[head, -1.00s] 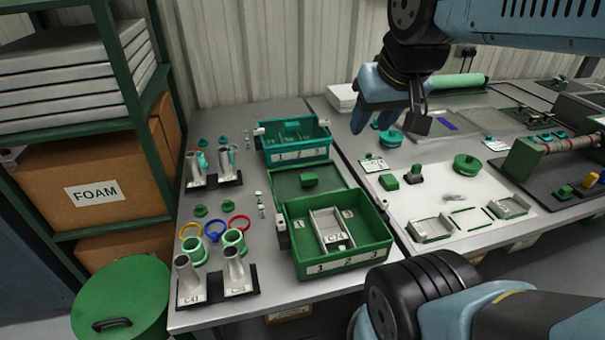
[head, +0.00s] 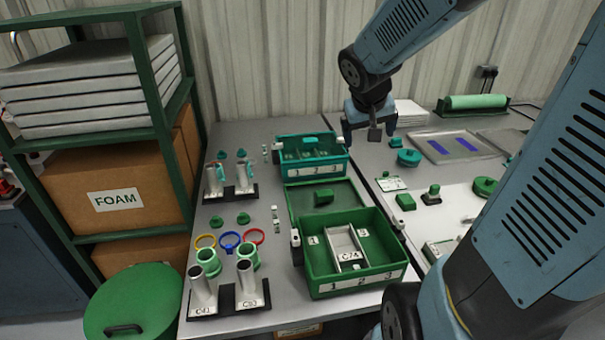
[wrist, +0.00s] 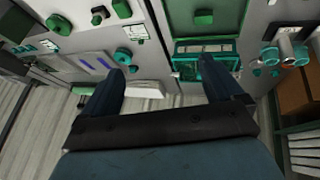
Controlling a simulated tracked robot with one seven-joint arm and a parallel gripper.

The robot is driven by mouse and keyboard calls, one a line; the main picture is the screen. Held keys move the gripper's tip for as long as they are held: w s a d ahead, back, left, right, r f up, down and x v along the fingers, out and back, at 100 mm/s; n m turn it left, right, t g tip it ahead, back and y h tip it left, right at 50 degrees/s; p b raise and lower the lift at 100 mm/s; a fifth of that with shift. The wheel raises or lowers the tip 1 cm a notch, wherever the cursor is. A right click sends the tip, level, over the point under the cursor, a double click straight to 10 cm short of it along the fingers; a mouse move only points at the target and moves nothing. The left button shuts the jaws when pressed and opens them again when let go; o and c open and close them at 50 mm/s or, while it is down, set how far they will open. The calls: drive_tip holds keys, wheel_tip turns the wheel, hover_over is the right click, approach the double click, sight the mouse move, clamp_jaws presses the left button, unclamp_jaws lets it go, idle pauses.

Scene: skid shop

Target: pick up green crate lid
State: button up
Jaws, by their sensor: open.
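The green crate lid (head: 296,204) is a flat green panel with a raised green block handle (head: 323,197). It lies directly behind the open green crate (head: 352,284), whose back wall hides its front edge. The lid also shows at the top of the wrist view (wrist: 228,22). My gripper (head: 370,137) is open and empty, above the table beyond the lid and to its right, beside the teal crate (head: 312,171). Its two fingers are spread wide in the wrist view (wrist: 161,75).
The green crate holds a grey insert marked C7A (head: 347,250). Metal tubes on black stands (head: 228,296) and coloured rings (head: 229,240) stand left of it. A shelf with a FOAM box (head: 117,200) borders the left. A white board with green parts (head: 455,209) lies right.

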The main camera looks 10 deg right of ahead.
drive_tip(key=w+f, duration=0.8)
drive_tip(key=y, duration=0.3)
approach(325, 193)
drive_tip(key=shift+w+d+f+n+g, duration=0.1)
drive_tip(key=shift+w+f+n+g, duration=0.1)
drive_tip(key=shift+f, duration=0.35)
drive_tip(key=shift+w+f+n+g, duration=0.1)
drive_tip(key=shift+w+f+n, duration=0.1)
drive_tip(key=shift+f, duration=0.4)
drive_tip(key=shift+w+f, duration=0.3)
drive_tip(key=shift+f, duration=0.35)
drive_tip(key=shift+d, duration=0.1)
drive_tip(key=shift+w+x, duration=0.1)
drive_tip(key=shift+x, duration=1.2)
drive_tip(key=shift+w+x, duration=0.15)
drive_tip(key=shift+x, duration=1.15)
drive_tip(key=shift+r, duration=0.1)
drive_tip(key=shift+c, duration=0.3)
drive_tip(key=c, duration=1.3)
